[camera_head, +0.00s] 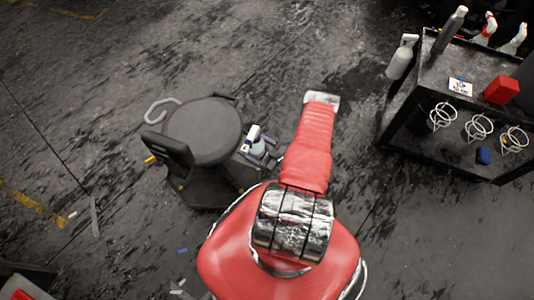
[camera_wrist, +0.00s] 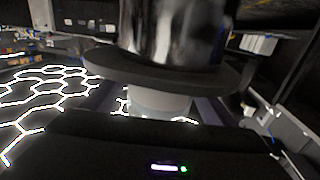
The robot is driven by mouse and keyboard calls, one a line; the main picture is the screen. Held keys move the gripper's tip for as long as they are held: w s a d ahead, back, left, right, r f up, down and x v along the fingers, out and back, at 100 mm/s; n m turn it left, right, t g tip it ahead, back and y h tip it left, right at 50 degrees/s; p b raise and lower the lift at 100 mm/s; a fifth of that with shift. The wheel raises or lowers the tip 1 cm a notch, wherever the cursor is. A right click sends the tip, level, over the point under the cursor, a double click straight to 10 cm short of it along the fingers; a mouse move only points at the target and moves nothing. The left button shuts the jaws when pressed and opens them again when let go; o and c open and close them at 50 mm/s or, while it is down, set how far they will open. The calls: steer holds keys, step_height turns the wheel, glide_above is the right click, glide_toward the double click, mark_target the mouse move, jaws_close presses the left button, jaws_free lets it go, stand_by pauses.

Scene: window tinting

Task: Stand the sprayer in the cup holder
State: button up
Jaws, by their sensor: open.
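The sprayer (camera_head: 258,149), white with a pale blue bottle, stands beside the black stool seat in the head view. My gripper (camera_head: 257,142) is open there, a dark finger on each side of the sprayer. In the wrist view, a pale, rounded body, likely the sprayer's bottle (camera_wrist: 160,102), shows between the spread fingers of my gripper (camera_wrist: 155,95). Whether they touch it I cannot tell. The wire-ring cup holders (camera_head: 479,127) hang in a row on the side of the cart at the right and look empty.
The stool (camera_head: 203,130) stands just left of the gripper. The black cart (camera_head: 400,118) carries another sprayer (camera_head: 401,58) at its left corner, a red block (camera_head: 501,90) and more bottles. Open floor lies between stool and cart. A blurred dark disc (camera_wrist: 100,65) fills much of the wrist view.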

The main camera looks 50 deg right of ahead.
mark_target(263, 152)
steer(key=shift+s+d, duration=0.3)
steer(key=shift+s, duration=1.55)
steer(key=shift+s+d, duration=0.25)
steer(key=shift+s, duration=1.6)
steer(key=shift+s+d, duration=0.3)
steer(key=shift+s, duration=1.55)
